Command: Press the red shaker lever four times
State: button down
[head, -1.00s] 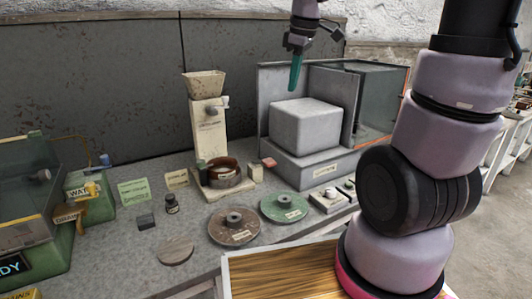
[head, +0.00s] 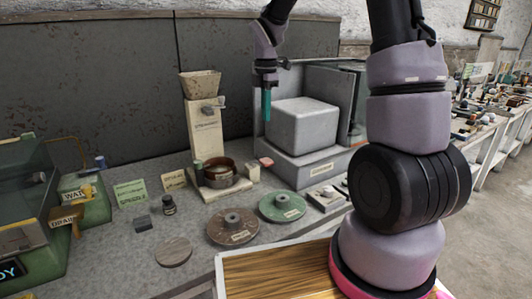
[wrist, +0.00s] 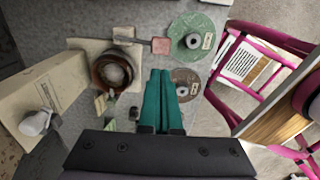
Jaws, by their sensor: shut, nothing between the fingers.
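The red shaker lever (head: 266,162) is a small faded-red pad at the right side of the shaker's base. In the wrist view the pad (wrist: 160,46) sits at the end of a thin arm, beyond my fingertips. The shaker (head: 206,130) is a cream upright with a hopper on top and a round brown sieve (head: 217,173) at its foot; the sieve also shows in the wrist view (wrist: 113,70). My gripper (head: 266,119) has teal fingers, shut and empty, pointing down. It hangs in the air above the lever's area, apart from it. The fingers also show in the wrist view (wrist: 160,72).
A grey block in an open cabinet (head: 303,125) stands right of the shaker. Green (head: 283,207) and brown (head: 233,226) discs lie in front. Air around my gripper is free.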

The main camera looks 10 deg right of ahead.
aim_at(266, 160)
notch_tip(266, 160, down, 14)
jog(key=shift+r, duration=0.1)
dwell(0.5)
